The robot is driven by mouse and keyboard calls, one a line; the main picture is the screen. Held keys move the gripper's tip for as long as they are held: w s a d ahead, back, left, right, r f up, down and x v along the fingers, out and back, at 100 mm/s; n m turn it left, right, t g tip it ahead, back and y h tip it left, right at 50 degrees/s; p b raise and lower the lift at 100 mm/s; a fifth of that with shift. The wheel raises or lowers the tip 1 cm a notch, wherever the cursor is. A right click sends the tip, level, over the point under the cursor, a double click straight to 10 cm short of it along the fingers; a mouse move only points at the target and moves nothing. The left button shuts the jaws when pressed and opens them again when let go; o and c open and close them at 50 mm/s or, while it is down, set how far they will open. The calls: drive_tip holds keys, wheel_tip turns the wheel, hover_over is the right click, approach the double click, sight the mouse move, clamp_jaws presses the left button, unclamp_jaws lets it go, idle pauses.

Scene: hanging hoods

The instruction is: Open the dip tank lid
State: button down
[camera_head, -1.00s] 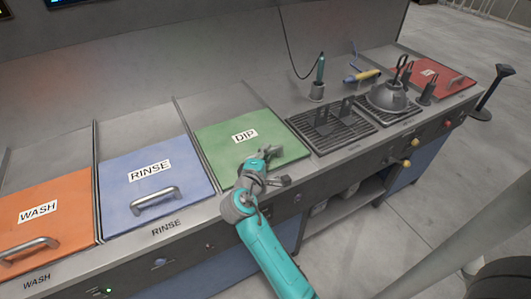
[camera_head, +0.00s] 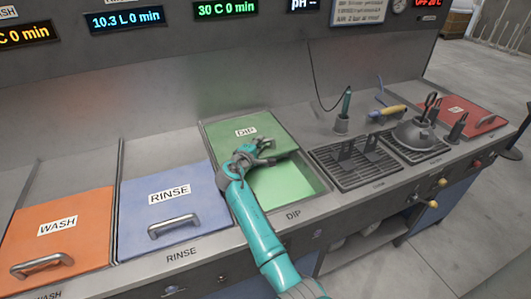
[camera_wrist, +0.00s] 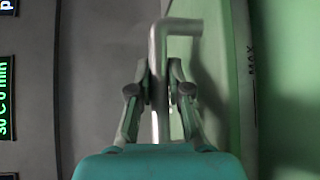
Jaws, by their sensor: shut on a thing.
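The green dip tank lid (camera_head: 225,137), labelled DIP, is partly open and sits back from the front rim. I cannot tell for sure whether it is tilted or slid back. The front part of the green-lined dip tank (camera_head: 290,185) is uncovered. My gripper (camera_head: 250,150) is at the lid's front edge. In the wrist view, my gripper (camera_wrist: 160,95) is shut on the lid's grey bar handle (camera_wrist: 159,55), with a finger on either side. In the head view the handle is mostly hidden by my gripper.
The blue RINSE lid (camera_head: 165,208) and orange WASH lid (camera_head: 55,240) are shut to the left. A grate (camera_head: 355,162) and a dark pot (camera_head: 413,135) with tools stand right. The back wall carries displays (camera_head: 225,10). A MAX mark (camera_wrist: 252,60) shows in the wrist view.

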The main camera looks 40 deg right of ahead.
drive_tip(key=shift+w+d, duration=0.2)
drive_tip(key=shift+w, duration=0.5)
drive_tip(key=shift+w+d, duration=0.15)
drive_tip(key=shift+w, duration=0.55)
drive_tip(key=c, duration=1.1)
unclamp_jaws()
drive_tip(key=v, duration=1.2)
drive_tip(key=shift+s, duration=0.1)
